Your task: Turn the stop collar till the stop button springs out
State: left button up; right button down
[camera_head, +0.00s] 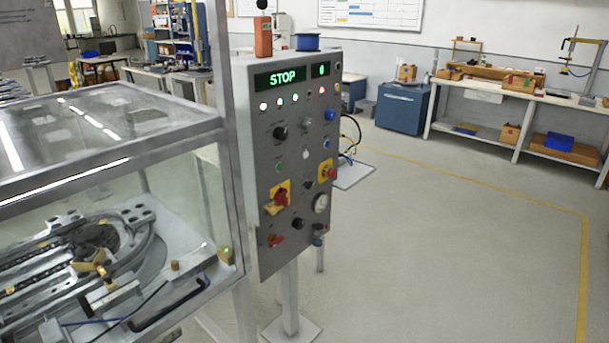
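A grey control panel (258,150) stands upright in the middle of the view. Its green-lit display (283,78) reads STOP. A red button on a yellow plate (332,173) sits at the panel's right edge and looks like the stop button. Its collar is too small to make out, and I cannot tell whether the button is in or out. A red knob on a yellow plate (281,199) sits lower left on the panel. Neither of my grippers is in view.
A glass-walled case (110,170) with a metal ring track stands at left, close to the panel. Other knobs, lamps and a round gauge (321,204) crowd the panel. Open floor (430,240) lies at right. A workbench (520,98) and blue cabinet (402,106) stand behind.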

aim_at(325, 170)
jog(key=i+l+u, duration=0.15)
jog(key=u, duration=0.25)
jog(key=i+l+u, duration=0.1)
jog(key=l+u, duration=0.3)
jog(key=i+l+u, duration=0.2)
jog(key=l, duration=0.35)
jog(key=l+u, duration=0.2)
jog(key=l, duration=0.35)
jog(key=i+l+u, duration=0.1)
jog(key=l+u, duration=0.15)
jog(key=l, duration=0.3)
jog(key=l+u, duration=0.15)
jog(key=l, duration=3.35)
